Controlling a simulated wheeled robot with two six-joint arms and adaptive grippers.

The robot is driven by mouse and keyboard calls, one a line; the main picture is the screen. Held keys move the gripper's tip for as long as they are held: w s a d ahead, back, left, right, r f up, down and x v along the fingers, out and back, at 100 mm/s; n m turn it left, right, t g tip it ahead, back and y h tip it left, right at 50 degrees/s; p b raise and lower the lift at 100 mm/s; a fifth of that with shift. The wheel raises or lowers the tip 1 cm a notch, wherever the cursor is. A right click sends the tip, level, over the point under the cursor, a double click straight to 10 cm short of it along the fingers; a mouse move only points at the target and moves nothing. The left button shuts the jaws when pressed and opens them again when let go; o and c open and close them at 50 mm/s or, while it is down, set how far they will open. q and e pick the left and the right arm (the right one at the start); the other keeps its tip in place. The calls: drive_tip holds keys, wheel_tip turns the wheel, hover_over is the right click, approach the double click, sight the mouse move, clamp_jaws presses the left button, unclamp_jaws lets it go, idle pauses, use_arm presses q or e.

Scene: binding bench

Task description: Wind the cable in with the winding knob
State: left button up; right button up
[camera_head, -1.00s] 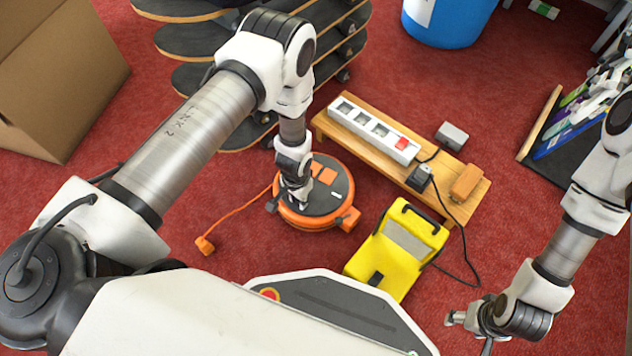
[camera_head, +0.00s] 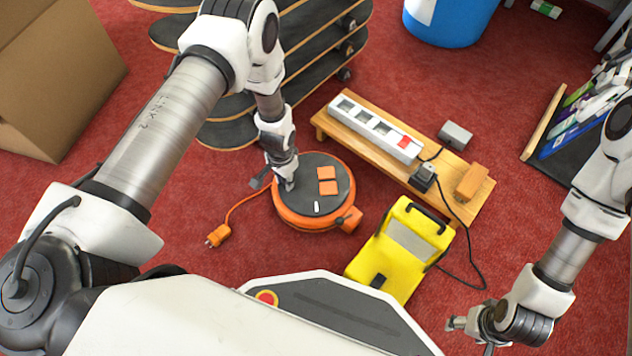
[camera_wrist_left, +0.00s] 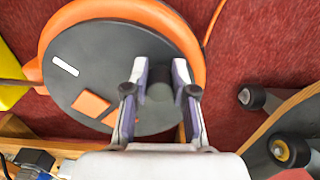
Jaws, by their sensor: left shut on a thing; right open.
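The orange cable reel (camera_head: 318,221) with a dark round top disc (camera_head: 304,202) lies flat on the red carpet. The disc carries orange patches and a white mark. My left gripper (camera_head: 287,184) is at the disc's left edge. In the left wrist view my left gripper (camera_wrist_left: 160,92) is shut on the dark winding knob (camera_wrist_left: 160,87), one finger on each side. The orange cable (camera_head: 240,206) runs from the reel's left side to an orange plug (camera_head: 218,236) on the carpet. My right gripper (camera_head: 468,324) is open and empty at the lower right, far from the reel.
A yellow case (camera_head: 392,252) stands close to the reel's right. Behind is a low wooden bench (camera_head: 375,146) with a white power strip (camera_head: 375,127). Skateboards (camera_head: 320,53) are stacked behind my left arm. Carpet left of the plug is clear.

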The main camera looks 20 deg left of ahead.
sight(309, 159)
use_arm(q)
drive_tip(key=shift+w+a+b, duration=0.25)
drive_tip(key=shift+w, duration=0.3)
drive_tip(key=shift+w+a+b, duration=0.2)
drive_tip(key=shift+w, duration=0.35)
drive_tip(key=shift+w+b, duration=0.85)
drive_tip(key=shift+w, duration=0.5)
drive_tip(key=shift+w+r, duration=0.1)
drive_tip(key=shift+w, duration=0.3)
drive_tip(key=shift+w+d+b, duration=0.3)
drive_tip(key=shift+w+b, duration=0.2)
drive_tip(key=shift+w, duration=0.2)
drive_tip(key=shift+w+d+b, duration=0.3)
drive_tip(key=shift+w+b, duration=0.15)
drive_tip(key=shift+w, duration=0.2)
clamp_jaws()
drive_tip(key=shift+w+d, duration=0.15)
drive_tip(key=shift+w, duration=0.1)
drive_tip(key=shift+w+d+b, duration=0.65)
drive_tip(key=shift+w+d, duration=0.35)
drive_tip(key=shift+d, duration=0.05)
drive_tip(key=shift+w, duration=0.1)
drive_tip(key=o, duration=1.9)
unclamp_jaws()
